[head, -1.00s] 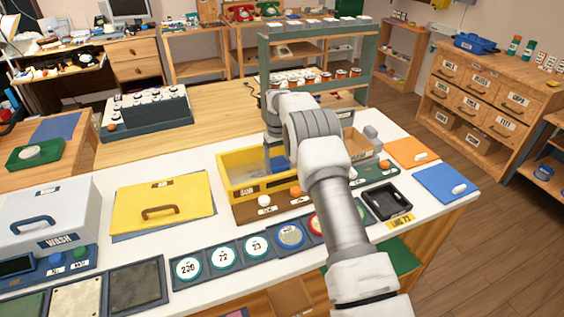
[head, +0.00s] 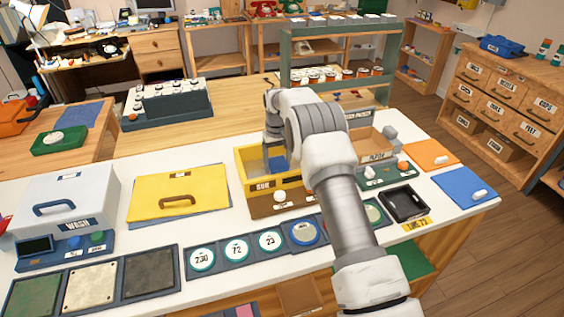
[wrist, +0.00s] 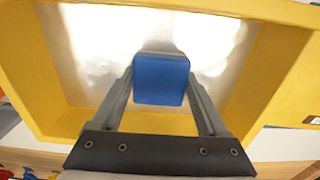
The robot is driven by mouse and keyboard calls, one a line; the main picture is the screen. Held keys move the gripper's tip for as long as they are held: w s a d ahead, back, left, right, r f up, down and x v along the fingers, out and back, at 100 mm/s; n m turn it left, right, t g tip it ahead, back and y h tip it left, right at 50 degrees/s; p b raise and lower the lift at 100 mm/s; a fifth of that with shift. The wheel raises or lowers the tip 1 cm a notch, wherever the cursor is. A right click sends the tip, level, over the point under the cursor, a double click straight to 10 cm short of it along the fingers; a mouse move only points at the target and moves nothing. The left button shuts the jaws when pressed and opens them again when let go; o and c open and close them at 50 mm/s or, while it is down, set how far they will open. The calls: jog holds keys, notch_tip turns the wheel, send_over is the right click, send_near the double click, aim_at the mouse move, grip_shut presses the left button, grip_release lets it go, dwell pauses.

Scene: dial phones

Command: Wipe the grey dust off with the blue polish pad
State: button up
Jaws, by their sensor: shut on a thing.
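My gripper (wrist: 160,82) is shut on the blue polish pad (wrist: 161,80), which sits between the two fingertips in the wrist view. The pad is over the pale, shiny floor (wrist: 85,75) of the yellow box (wrist: 22,60). I cannot tell whether the pad touches the floor. Faint grey mottling shows left of the pad, but glare makes it hard to tell dust from reflection. In the head view, my gripper (head: 273,138) reaches down into the yellow box (head: 243,172), and my arm hides the box's right part.
Dial plates (head: 237,250) line the front. A black tray (head: 403,203) and a blue mat (head: 466,187) lie to the right.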

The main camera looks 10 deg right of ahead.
jog(key=shift+s+a, duration=0.25)
jog(key=shift+a, duration=0.85)
jog(key=shift+s+a, duration=0.2)
jog(key=shift+a, duration=0.9)
jog(key=shift+s+a, duration=0.25)
jog(key=shift+a, duration=0.85)
jog(key=shift+r+p, duration=1.7)
jog(key=shift+r, duration=1.3)
notch_tip(320, 180, up, 3)
jog(key=shift+p, duration=1.05)
jog(key=shift+f, duration=0.1)
jog(key=b, duration=0.3)
send_over(258, 175)
jog(key=w, duration=0.2)
jog(key=shift+s+a+f, duration=0.1)
jog(key=shift+f, duration=1.6)
jog(key=shift+s+f, duration=0.1)
jog(key=shift+f, duration=1.6)
